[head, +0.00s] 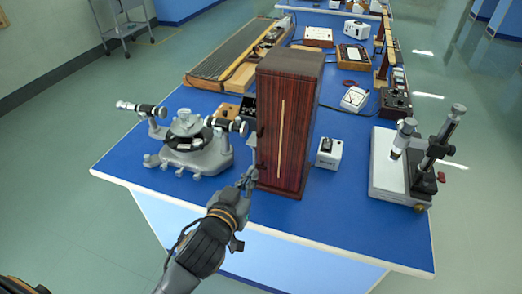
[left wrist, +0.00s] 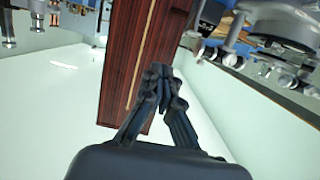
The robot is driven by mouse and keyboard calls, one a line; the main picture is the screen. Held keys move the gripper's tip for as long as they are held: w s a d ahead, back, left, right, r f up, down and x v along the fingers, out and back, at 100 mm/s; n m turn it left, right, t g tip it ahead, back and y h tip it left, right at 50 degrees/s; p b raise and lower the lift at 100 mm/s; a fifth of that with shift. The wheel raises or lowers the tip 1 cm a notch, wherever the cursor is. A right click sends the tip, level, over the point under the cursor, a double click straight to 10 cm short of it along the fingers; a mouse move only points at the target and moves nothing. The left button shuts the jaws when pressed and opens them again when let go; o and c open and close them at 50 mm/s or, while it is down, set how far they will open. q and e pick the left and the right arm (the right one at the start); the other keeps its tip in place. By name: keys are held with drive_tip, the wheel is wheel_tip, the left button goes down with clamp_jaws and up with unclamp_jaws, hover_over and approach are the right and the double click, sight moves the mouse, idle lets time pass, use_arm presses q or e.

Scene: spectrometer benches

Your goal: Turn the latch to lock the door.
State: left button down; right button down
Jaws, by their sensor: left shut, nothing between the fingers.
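A tall dark reddish-brown wooden cabinet (head: 299,125) stands on the blue bench, with a narrow pale vertical strip on its front face. The cabinet also shows tilted in the left wrist view (left wrist: 120,62). My left gripper (head: 249,178) is shut and empty, at the lower left edge of the cabinet front. In the left wrist view its fingertips (left wrist: 162,72) overlap the cabinet's lower part; I cannot tell whether they touch it. My right gripper is not in view.
A grey spectrometer (head: 190,145) stands left of the cabinet, close to my left arm. A small white box (head: 329,153) is to its right, and a microscope-like instrument (head: 405,170) stands farther right. The blue bench (head: 305,225) is clear in front.

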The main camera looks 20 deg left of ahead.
sight(261, 167)
use_arm(q)
drive_tip(key=shift+a+r, duration=0.2)
drive_tip(key=shift+a, duration=0.05)
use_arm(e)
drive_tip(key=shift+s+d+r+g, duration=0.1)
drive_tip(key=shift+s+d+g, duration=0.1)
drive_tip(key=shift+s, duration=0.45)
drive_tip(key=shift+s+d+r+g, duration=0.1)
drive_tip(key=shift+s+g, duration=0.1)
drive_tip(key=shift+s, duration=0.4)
